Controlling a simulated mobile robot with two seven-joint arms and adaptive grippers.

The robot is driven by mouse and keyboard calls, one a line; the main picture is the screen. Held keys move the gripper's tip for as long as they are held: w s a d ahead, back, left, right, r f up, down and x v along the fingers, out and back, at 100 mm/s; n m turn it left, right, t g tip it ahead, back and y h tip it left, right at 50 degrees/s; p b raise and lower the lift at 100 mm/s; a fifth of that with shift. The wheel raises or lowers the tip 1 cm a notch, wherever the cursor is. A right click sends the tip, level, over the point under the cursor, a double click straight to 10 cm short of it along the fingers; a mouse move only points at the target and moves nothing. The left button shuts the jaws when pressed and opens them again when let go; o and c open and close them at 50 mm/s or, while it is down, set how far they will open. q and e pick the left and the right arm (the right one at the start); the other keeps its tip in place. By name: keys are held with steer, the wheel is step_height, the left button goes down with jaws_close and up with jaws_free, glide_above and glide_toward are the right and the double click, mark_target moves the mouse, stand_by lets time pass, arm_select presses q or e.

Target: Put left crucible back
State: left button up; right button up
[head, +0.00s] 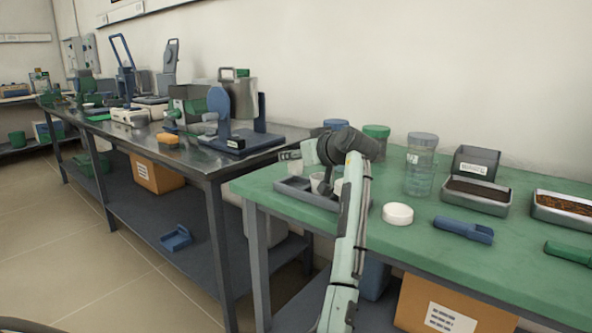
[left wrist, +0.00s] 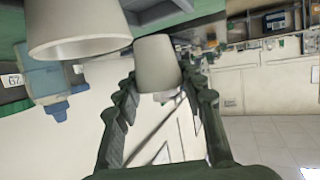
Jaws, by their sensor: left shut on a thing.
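My left gripper (left wrist: 160,100) is shut on a white crucible (left wrist: 157,65), which sits between its fingers in the left wrist view. A second white crucible (left wrist: 75,28) stands close beside it at the upper left of that view. In the head view, my left gripper (head: 323,183) points down over a grey tray (head: 288,188) at the green table's left end. White crucibles show at the tray around the fingers, partly hidden by my arm. I cannot tell whether the held one touches the tray. My right gripper is not in view.
A white round lid (head: 397,214) and a blue scoop (head: 463,230) lie right of my arm on the green table (head: 420,248). Clear jars (head: 420,172) and trays of dark material (head: 475,196) stand behind. A steel bench (head: 215,160) with equipment is at left.

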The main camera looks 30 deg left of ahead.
mark_target(299, 170)
arm_select(q)
steer(key=shift+f, duration=1.9)
steer(key=shift+f, duration=0.1)
steer(key=o, duration=1.2)
steer(key=shift+c, duration=0.2)
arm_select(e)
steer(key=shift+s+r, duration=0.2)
